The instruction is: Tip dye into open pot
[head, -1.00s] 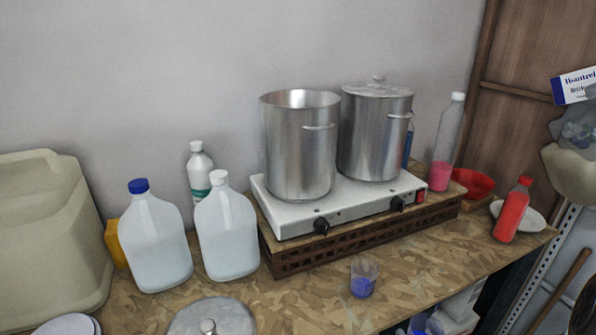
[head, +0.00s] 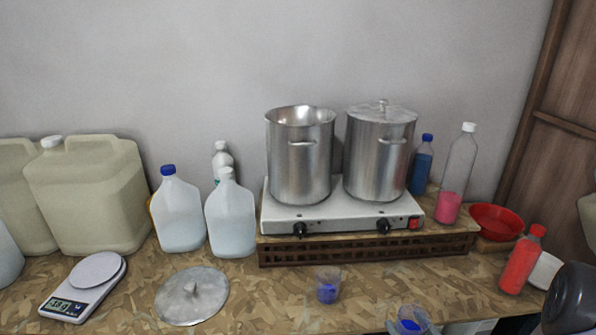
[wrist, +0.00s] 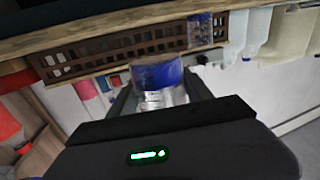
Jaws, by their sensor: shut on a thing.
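The open pot (head: 300,160) stands upright without a lid on the left of the white hot plate (head: 345,211). My gripper (wrist: 160,88) is shut on a clear cup with blue dye (wrist: 157,74). This held cup also shows at the lower edge of the head view (head: 412,322), in front of the worktop and well below the open pot. A second clear cup with blue dye (head: 327,287) stands on the worktop in front of the hot plate; it also shows in the wrist view (wrist: 201,30). The fingertips are partly hidden in the head view.
A lidded pot (head: 379,160) stands right of the open one. A loose lid (head: 191,297) and a scale (head: 84,288) lie at left. Jugs (head: 230,222) stand left of the hot plate. A red bottle (head: 521,262) and red bowl (head: 497,222) are at right.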

